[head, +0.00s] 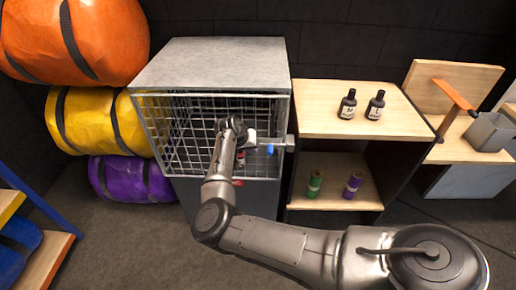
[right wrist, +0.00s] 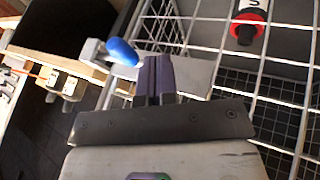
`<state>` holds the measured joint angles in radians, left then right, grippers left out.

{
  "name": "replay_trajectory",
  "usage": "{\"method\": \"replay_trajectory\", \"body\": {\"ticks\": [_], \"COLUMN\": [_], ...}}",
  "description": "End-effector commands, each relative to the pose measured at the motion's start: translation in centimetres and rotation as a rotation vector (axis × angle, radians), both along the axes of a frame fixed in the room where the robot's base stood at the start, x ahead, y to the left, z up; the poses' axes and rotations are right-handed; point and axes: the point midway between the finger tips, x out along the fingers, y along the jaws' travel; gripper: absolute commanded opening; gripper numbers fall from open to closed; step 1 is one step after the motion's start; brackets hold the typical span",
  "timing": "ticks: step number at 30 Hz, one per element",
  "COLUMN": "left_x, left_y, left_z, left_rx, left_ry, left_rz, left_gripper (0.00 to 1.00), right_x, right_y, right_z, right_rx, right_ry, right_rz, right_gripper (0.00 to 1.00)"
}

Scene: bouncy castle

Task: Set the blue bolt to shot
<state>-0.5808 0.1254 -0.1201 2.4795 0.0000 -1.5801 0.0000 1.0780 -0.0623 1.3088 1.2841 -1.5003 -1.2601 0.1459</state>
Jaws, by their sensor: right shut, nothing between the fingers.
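The blue bolt handle (head: 270,149) shows on the front of the wire cage door (head: 185,125), near its right edge. It also shows in the right wrist view as a rounded blue knob (right wrist: 123,52), with a grey metal block (right wrist: 94,51) beyond its left end. My right gripper (head: 249,140) is at the cage front, just left of the handle. In the right wrist view its dark fingers (right wrist: 158,78) are closed together with nothing between them, beside the knob's right end; contact cannot be told. My left gripper is out of view.
A red-and-black bottle (right wrist: 246,22) is behind the wire grid. A wooden shelf unit (head: 345,122) right of the cage carries two dark bottles (head: 361,105) above, and green and purple rolls (head: 335,185) below. Orange, yellow and purple bags (head: 100,120) are stacked left.

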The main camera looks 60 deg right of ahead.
Motion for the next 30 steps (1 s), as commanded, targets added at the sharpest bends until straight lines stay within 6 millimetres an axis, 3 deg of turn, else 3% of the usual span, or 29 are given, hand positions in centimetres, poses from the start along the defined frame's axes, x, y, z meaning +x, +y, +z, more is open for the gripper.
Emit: {"method": "replay_trajectory", "body": {"ticks": [3, 12, 19, 30], "left_x": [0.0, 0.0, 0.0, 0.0], "left_y": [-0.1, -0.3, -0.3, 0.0], "left_z": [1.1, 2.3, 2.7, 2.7], "left_rx": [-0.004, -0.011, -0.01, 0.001], "left_ry": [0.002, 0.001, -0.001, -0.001], "left_rz": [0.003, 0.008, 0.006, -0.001], "left_gripper": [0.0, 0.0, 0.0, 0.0], "right_x": [0.7, 1.9, 2.4, 2.5], "right_y": [1.4, 3.9, 4.9, 5.1], "right_z": [2.5, 6.6, 8.1, 8.4], "right_rx": [0.0, -0.001, 0.0, 0.001], "right_ry": [-0.001, -0.001, -0.001, 0.0], "right_rz": [0.002, 0.002, 0.002, 0.001], "right_gripper": [0.0, 0.0, 0.0, 0.0]}}
